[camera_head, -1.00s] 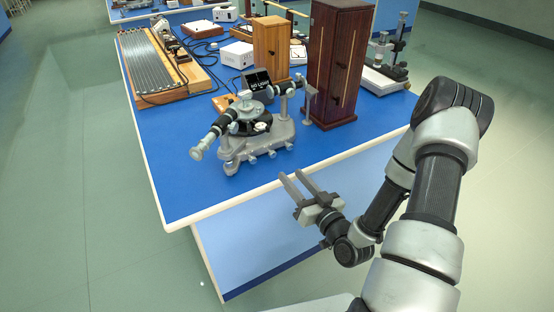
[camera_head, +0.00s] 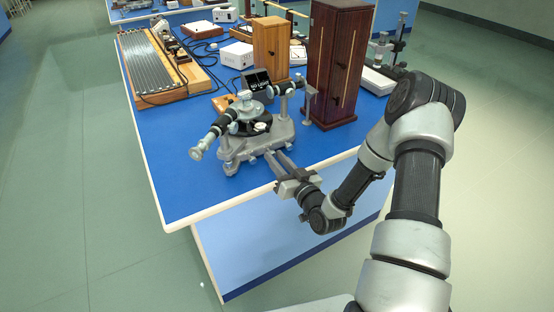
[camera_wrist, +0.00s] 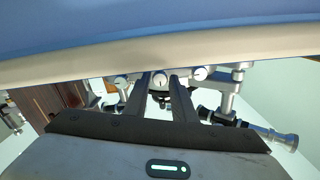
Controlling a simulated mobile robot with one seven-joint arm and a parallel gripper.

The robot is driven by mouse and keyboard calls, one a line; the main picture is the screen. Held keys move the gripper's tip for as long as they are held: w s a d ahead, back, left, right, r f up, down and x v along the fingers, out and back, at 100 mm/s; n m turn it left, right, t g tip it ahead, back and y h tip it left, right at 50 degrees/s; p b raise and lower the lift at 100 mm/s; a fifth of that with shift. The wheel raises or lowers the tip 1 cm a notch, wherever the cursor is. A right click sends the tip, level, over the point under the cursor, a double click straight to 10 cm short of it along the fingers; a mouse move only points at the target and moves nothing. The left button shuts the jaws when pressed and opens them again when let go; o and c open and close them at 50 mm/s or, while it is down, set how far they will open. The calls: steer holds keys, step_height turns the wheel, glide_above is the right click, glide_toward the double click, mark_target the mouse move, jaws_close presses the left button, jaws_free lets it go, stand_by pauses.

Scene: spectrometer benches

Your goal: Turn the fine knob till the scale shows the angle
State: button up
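The grey spectrometer (camera_head: 238,150) stands near the front edge of the blue bench, its telescope (camera_head: 207,141) pointing to the front left. Small knobs sit along the front of its base. In the wrist view three white-faced knobs show: one to the left (camera_wrist: 121,79), a middle knob (camera_wrist: 159,78) between my fingers, and one to the right (camera_wrist: 199,73). My gripper (camera_head: 279,157) is open and empty, its fingertips over the bench edge close to the base front. Whether they touch a knob I cannot tell. I cannot read the scale.
A small dark display (camera_head: 257,80) stands behind the spectrometer; its text is too small to read surely. A tall dark wooden cabinet (camera_head: 334,65) stands to the right, a lighter wooden box (camera_head: 271,48) behind. The bench (camera_head: 185,190) is clear at the front left.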

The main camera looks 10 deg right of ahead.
jaws_close()
steer(key=shift+m, duration=0.3)
steer(key=m+b, duration=0.1)
steer(key=m, duration=0.2)
steer(key=shift+d+f+m+b, duration=0.1)
steer(key=shift+m+b, duration=0.5)
steer(key=shift+m, duration=1.6)
steer(key=shift+o, duration=2.1)
jaws_free()
